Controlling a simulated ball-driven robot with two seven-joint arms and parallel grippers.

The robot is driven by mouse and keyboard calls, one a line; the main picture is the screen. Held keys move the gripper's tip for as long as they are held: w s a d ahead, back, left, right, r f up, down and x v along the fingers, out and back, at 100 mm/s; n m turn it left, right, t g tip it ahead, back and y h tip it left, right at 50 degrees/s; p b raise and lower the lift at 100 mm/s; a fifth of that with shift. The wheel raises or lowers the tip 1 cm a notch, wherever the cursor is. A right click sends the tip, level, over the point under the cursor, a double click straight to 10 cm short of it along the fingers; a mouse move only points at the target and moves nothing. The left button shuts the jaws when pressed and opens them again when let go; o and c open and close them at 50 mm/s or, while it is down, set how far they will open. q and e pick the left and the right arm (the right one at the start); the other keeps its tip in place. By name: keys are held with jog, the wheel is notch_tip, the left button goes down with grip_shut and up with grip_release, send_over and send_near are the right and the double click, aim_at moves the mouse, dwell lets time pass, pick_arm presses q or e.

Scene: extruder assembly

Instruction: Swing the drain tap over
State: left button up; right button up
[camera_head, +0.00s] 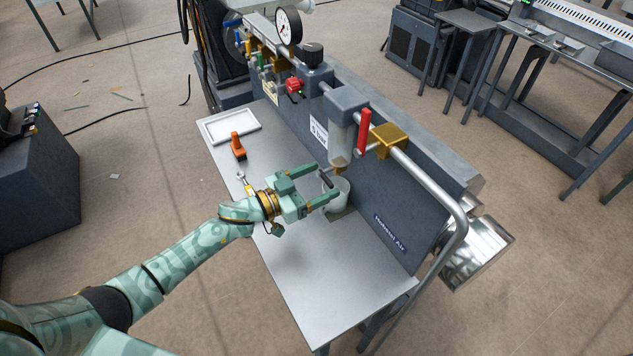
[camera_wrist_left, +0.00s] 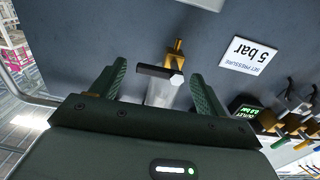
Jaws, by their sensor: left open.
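The drain tap is a small brass fitting (camera_head: 338,170) with a dark lever (camera_head: 325,179), under the clear filter bowl (camera_head: 340,145). In the left wrist view the brass body (camera_wrist_left: 177,57) and the dark lever (camera_wrist_left: 155,71) show between my finger tips, with the lever lying crosswise. My left gripper (camera_head: 327,182) is open around the lever area. In the left wrist view its fingers (camera_wrist_left: 157,72) stand on either side of the lever, with visible gaps. A pale cup (camera_head: 339,196) stands below the tap, partly hidden by the gripper. My right gripper is not in view.
A red-handled valve (camera_head: 365,132) and a brass block (camera_head: 388,138) sit on the pipe right of the bowl. An orange tool (camera_head: 238,147) and a white tray (camera_head: 229,125) lie on the bench (camera_head: 300,285). The bench front is clear. The upright panel (camera_head: 385,215) stands close behind the cup.

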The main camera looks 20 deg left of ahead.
pick_arm(q)
jog(key=c, duration=1)
jog(key=shift+w+a+f+m+b, duration=0.35)
jog(key=shift+m+b, duration=0.65)
jog(key=shift+m, duration=2)
jog(key=shift+w+a+f+m+b, duration=0.1)
jog(key=shift+f+m+b, duration=0.6)
jog(key=shift+m, duration=2.3)
jog(key=shift+w+a+f+m+b, duration=0.2)
jog(key=shift+m+b, duration=1.05)
jog(key=shift+m, duration=1.75)
jog(key=shift+a, duration=0.1)
